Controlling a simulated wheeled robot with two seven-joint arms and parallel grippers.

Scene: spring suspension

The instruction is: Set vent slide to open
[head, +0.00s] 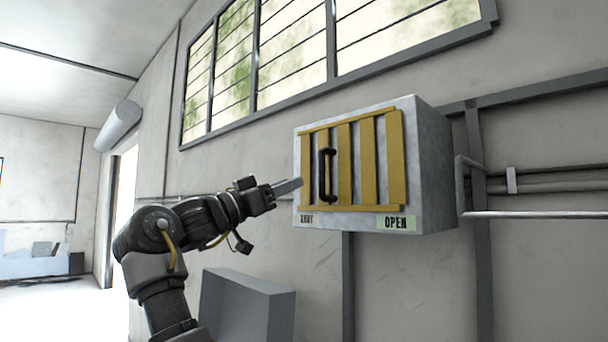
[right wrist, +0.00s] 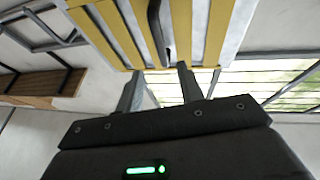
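The vent is a grey wall box (head: 435,165) with a yellow slatted slide (head: 396,160) on its front. A black upright handle (head: 322,175) sits on the left part of the slide, nearer the "SHUT" label (head: 307,218) than the green "OPEN" label (head: 396,223). My right gripper (head: 298,184) is just left of the handle in the head view and appears apart from it. In the right wrist view the two fingers of my right gripper (right wrist: 160,74) are spread with nothing between them; the handle (right wrist: 156,30) and yellow slats (right wrist: 188,30) lie beyond. My left gripper is not in view.
A barred window (head: 330,50) is above the box. Pipes and a rail (head: 530,214) run along the wall to the right. A grey block (head: 245,308) stands low below my right arm. The space in front of the slide looks clear.

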